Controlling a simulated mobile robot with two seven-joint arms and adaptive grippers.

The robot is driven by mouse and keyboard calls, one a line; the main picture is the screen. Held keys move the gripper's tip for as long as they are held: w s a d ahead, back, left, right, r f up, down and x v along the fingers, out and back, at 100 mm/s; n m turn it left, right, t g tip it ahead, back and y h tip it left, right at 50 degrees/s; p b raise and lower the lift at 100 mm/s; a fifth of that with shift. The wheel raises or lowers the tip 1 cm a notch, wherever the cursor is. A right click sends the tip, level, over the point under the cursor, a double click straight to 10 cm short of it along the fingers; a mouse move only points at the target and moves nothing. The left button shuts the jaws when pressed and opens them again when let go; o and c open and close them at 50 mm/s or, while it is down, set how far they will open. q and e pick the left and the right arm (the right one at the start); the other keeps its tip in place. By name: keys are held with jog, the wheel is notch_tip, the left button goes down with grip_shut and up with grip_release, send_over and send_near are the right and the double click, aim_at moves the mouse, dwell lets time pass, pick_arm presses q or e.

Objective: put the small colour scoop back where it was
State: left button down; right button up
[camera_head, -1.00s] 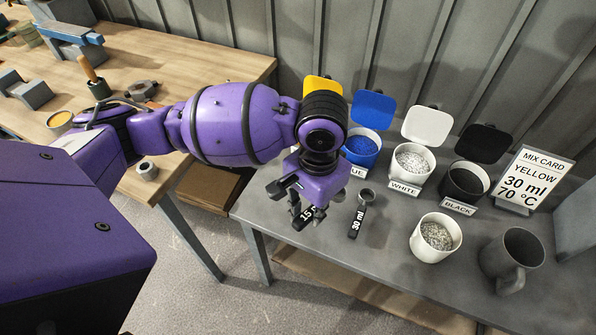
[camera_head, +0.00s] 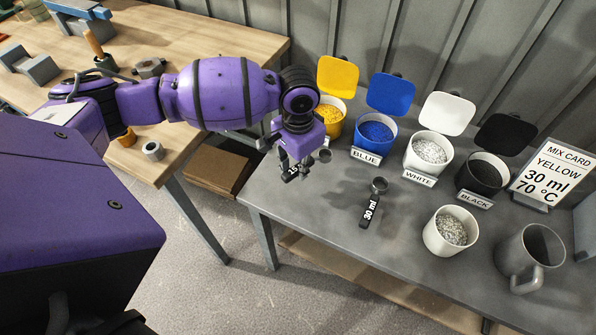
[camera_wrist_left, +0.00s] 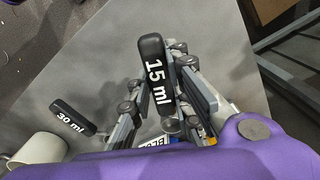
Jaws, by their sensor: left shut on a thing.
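My left gripper (camera_head: 294,172) is shut on the small scoop, whose black handle marked 15 ml (camera_wrist_left: 157,75) shows between the fingers in the left wrist view. In the head view its small round cup (camera_head: 325,155) shows just right of the fingers, by the partly hidden yellow tub label. The gripper is at the left end of the grey table (camera_head: 330,230), in front of the yellow tub (camera_head: 329,118). I cannot tell whether the scoop touches the table. My right gripper is not in view.
A 30 ml scoop (camera_head: 370,208) lies right of the gripper. Blue (camera_head: 375,134), white (camera_head: 428,152) and black (camera_head: 482,175) tubs stand behind. A cup of pale granules (camera_head: 450,232), a grey mug (camera_head: 528,258) and a mix card (camera_head: 543,177) are to the right.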

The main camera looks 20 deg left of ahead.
pick_arm(q)
jog(key=shift+w+a+f, duration=0.25)
jog(key=shift+w+f, duration=0.05)
jog(key=shift+f, duration=0.1)
jog(key=shift+w+a+f, duration=0.1)
jog(key=shift+f, duration=0.8)
jog(key=shift+w+a+f, duration=0.1)
jog(key=shift+f, duration=0.8)
jog(key=shift+f, duration=0.15)
jog(key=c, duration=1.6)
grip_release()
notch_tip(320, 180, up, 12)
jog(key=shift+r+p, duration=0.15)
jog(key=shift+p, duration=0.25)
